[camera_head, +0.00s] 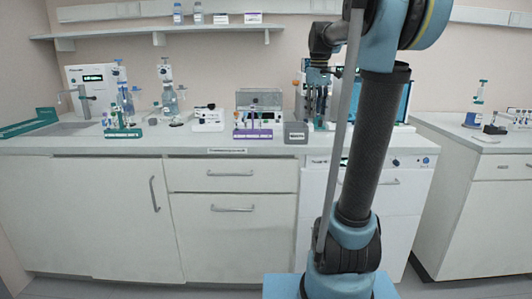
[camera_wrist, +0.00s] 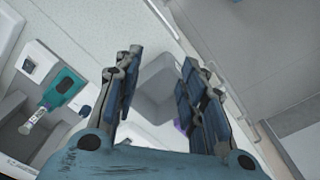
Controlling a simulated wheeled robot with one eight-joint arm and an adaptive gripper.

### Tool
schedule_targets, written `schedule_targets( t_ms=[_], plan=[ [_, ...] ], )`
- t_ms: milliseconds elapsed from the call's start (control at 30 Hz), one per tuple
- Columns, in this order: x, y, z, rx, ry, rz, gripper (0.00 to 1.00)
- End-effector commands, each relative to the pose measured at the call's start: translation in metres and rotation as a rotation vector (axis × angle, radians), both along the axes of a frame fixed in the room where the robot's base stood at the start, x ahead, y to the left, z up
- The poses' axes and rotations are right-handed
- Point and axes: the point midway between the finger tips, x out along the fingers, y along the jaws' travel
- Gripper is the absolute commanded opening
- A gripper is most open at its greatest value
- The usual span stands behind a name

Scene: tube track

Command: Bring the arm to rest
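My arm rises from its blue base at the lower right of the head view, with the dark column upright. It bends over at the top. My gripper (camera_head: 318,98) points down over the bench, beside the grey block. In the wrist view, my gripper (camera_wrist: 160,72) has its two blue-padded fingers well apart. Nothing is held between them. A grey block (camera_wrist: 168,85) shows beyond the gap, apart from the fingers as far as I can tell. The head view also shows this block (camera_head: 295,133) on the bench.
A purple tube rack (camera_head: 252,134) and a green tube rack (camera_head: 123,133) stand on the bench (camera_head: 180,143). Behind are a box-shaped instrument (camera_head: 259,99) and a glass bottle (camera_head: 169,100). A wall shelf (camera_head: 215,28) hangs above. A second bench (camera_head: 460,132) stands at right.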

Motion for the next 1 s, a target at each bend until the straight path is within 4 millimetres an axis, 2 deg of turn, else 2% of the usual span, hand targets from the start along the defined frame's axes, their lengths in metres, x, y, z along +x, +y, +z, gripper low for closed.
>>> schedule_targets(
  t_ms=[33, 267, 467, 767, 1000],
  plan=[
    [-0.014, 0.000, -0.007, 0.001, -0.005, -0.018, 0.38],
    [-0.077, 0.002, -0.047, 0.007, -0.036, -0.134, 0.38],
    [-0.131, 0.003, -0.089, 0.015, -0.063, -0.238, 0.38],
    [-0.207, 0.003, -0.166, 0.034, -0.103, -0.393, 0.38],
    [-0.261, 0.003, -0.235, 0.053, -0.133, -0.515, 0.38]
  ],
)
